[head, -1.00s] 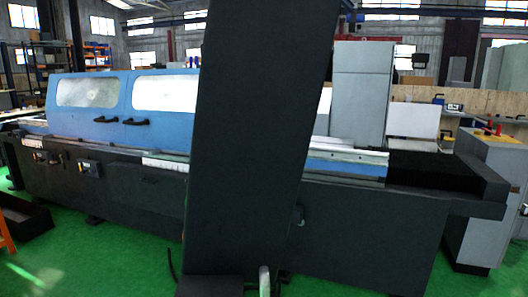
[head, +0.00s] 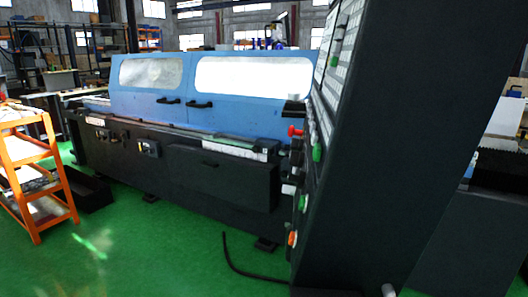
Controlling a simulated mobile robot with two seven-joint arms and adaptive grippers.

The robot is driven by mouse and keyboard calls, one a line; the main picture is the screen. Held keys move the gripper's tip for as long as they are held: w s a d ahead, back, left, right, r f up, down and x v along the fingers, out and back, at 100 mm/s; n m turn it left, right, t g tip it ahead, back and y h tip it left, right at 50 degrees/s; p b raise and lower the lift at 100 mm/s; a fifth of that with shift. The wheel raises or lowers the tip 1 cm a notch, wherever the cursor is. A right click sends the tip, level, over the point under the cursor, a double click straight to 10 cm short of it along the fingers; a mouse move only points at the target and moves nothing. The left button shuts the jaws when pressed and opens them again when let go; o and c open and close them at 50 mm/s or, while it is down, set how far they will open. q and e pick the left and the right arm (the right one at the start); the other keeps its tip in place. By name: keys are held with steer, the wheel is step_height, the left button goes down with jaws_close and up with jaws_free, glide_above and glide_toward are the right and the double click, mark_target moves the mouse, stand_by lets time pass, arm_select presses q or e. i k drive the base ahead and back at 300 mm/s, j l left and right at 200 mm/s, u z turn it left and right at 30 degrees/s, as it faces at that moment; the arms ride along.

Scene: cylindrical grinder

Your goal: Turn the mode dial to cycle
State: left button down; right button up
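A tall black control cabinet (head: 410,150) stands close in front of me, right of centre. Its control face is on its left side and shows only at a steep angle. A red knob (head: 295,131) sticks out of that face, with a green button (head: 317,153) near it. Lower down are another green button (head: 303,203) and an orange-red control (head: 292,238). I cannot tell which control is the mode dial or where it points. Neither of my grippers is in view.
The grinder with blue doors (head: 240,108) stands behind the cabinet. An orange shelf cart (head: 65,187) stands at the left. A black cable (head: 240,268) lies on the floor by the cabinet. The green floor (head: 150,240) at front left is mostly clear.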

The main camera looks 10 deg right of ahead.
mark_target(296, 144)
steer(key=i+j+z, duration=0.2)
steer(key=z, duration=0.25)
steer(key=i+j+z, duration=0.15)
steer(key=j+z, duration=0.25)
